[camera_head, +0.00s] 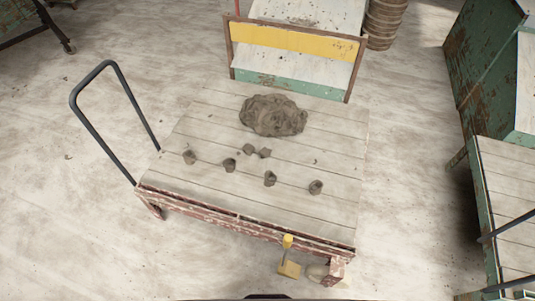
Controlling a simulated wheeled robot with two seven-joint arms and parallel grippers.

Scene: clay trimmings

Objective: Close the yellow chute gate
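The yellow chute gate (296,40) is a flat panel held between two brown upright posts at the top centre of the head view. It sits high in its frame. A pale chute floor (290,67) shows through the gap below it, above a worn green front panel (280,84). Neither of my grippers is in view.
A plank-topped cart (215,125) stands in front of the chute, carrying a clay heap (273,115) and several small lumps. Its dark handle (90,125) rises at left, and a yellow pedal (289,269) is at its front. Green worn furniture (490,75) stands right. Floor at left is mostly clear.

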